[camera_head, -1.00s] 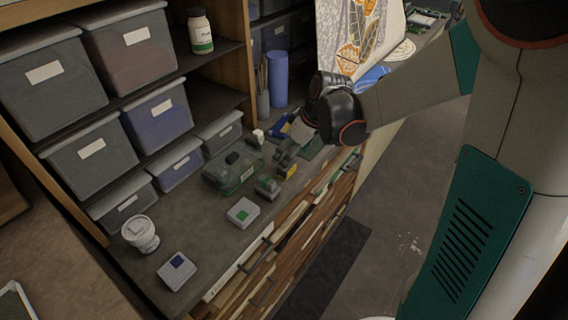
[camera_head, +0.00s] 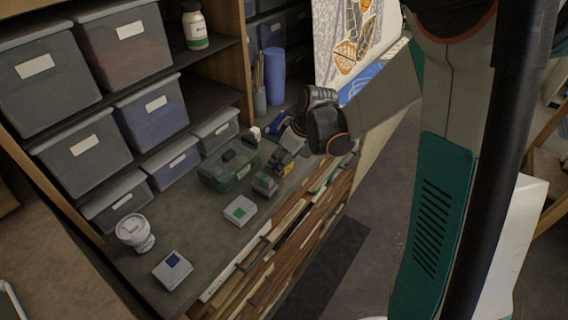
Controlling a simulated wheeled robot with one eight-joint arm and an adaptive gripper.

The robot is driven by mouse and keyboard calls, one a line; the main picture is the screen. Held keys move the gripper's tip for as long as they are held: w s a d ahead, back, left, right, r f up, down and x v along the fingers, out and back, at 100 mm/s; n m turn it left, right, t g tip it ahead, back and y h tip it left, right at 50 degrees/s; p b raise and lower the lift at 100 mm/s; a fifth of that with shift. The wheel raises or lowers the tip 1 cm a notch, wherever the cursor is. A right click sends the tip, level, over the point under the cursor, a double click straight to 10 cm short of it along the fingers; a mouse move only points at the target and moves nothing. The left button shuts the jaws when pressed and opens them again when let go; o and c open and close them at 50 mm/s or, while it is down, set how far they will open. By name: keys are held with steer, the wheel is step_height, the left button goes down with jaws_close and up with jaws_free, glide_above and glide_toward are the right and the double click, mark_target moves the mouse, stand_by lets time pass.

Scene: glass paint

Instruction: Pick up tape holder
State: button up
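I cannot tell for certain which object is the tape holder. A small dark grey object with a green top (camera_head: 265,184) sits on the counter, left of my gripper, and may be it. Another candidate is a blue object (camera_head: 276,126) behind my gripper, partly hidden. My gripper (camera_head: 284,160) points down and left over the counter, close to a small yellow and dark object (camera_head: 287,169). Its fingers are small and dark here, so their opening and any contact are unclear.
A green toolbox (camera_head: 229,167) stands left of my gripper. Two pale boxes (camera_head: 240,210) (camera_head: 173,269) and a white tub (camera_head: 136,233) are nearer the left end of the counter (camera_head: 205,235). Grey bins (camera_head: 85,155) fill the shelves behind. A patterned panel (camera_head: 355,40) stands behind my arm.

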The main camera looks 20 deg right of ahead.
mark_target(284, 153)
steer(key=c, duration=0.4)
step_height(284, 153, up, 20)
steer(key=p, duration=0.4)
steer(key=o, duration=0.3)
